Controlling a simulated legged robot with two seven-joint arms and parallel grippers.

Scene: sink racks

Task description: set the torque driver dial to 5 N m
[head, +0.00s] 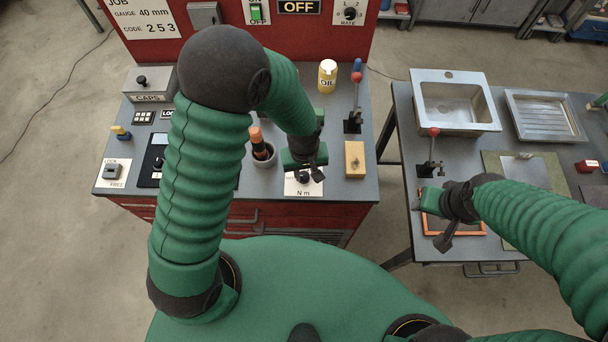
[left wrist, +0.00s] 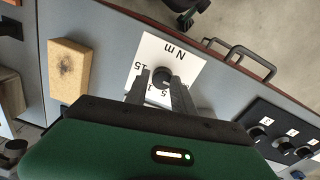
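The torque driver dial is a dark round knob (left wrist: 162,75) on a white plate (left wrist: 185,60) marked "N m", with 15 and 5 readable in the left wrist view. In the head view the plate (head: 304,187) lies at the front edge of the red bench, partly hidden by my left gripper (head: 310,170). In the left wrist view the two fingers of my left gripper (left wrist: 161,82) stand apart, one on each side of the knob. I cannot tell whether they touch it. The dial's pointer is not clear. My right gripper (head: 438,222) is over the right table, above an orange-edged frame.
A wooden block (head: 355,160) stands right of the dial and a grey cup (head: 263,156) with an orange-handled tool stands left. A red-ball lever (head: 353,115) and yellow oil bottle (head: 327,76) are behind. A sink (head: 455,98) sits on the right table.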

